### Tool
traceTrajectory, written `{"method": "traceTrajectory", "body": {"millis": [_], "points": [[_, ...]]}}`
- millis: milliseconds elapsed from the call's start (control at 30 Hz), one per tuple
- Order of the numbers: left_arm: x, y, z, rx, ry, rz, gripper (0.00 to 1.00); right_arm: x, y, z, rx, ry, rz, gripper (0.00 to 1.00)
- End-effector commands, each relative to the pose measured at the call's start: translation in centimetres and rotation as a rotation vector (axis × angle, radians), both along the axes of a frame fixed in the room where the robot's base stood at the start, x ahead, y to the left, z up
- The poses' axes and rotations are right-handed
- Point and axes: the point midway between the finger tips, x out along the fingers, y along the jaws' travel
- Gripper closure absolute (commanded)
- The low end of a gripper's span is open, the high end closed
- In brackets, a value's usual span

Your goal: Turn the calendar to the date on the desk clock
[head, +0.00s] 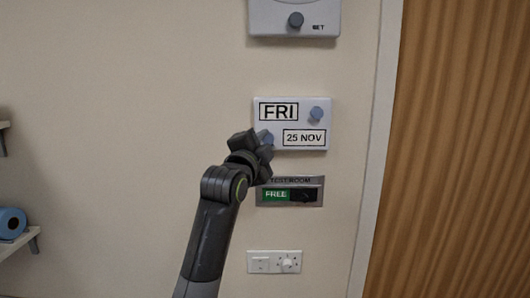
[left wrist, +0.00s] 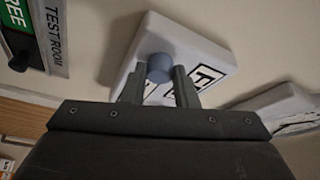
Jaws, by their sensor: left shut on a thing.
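The calendar (head: 290,123) is a white box on the wall. Its upper window reads FRI and its lower window reads 25 NOV. It has a blue-grey knob (head: 316,114) at upper right and a second knob (head: 266,138) at lower left. My left gripper (head: 260,140) is shut on the lower-left knob, partly hiding it. In the left wrist view the same knob (left wrist: 160,68) sits between the two fingers (left wrist: 159,82). The desk clock is not seen in either view. My right gripper is not in view.
Below the calendar is a TEST ROOM sign (head: 290,191) with a slider showing FREE. Lower down is a white switch plate (head: 274,262). Above is a white panel (head: 294,16) with a knob. A wooden door (head: 460,150) is at right; shelves with a blue roll (head: 12,222) are at left.

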Motion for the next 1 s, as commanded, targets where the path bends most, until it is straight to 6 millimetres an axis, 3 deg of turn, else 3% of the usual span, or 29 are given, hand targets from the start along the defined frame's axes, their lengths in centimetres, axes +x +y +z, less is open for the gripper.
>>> {"method": "traceTrajectory", "body": {"millis": [300, 1000], "points": [[0.0, 0.2, 0.2, 0.303, -0.003, 0.003, 0.97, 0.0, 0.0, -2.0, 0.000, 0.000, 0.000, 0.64], [0.0, 0.0, 1.0, 0.968, -0.002, 0.005, 0.97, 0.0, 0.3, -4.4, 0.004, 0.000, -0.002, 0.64]]}}
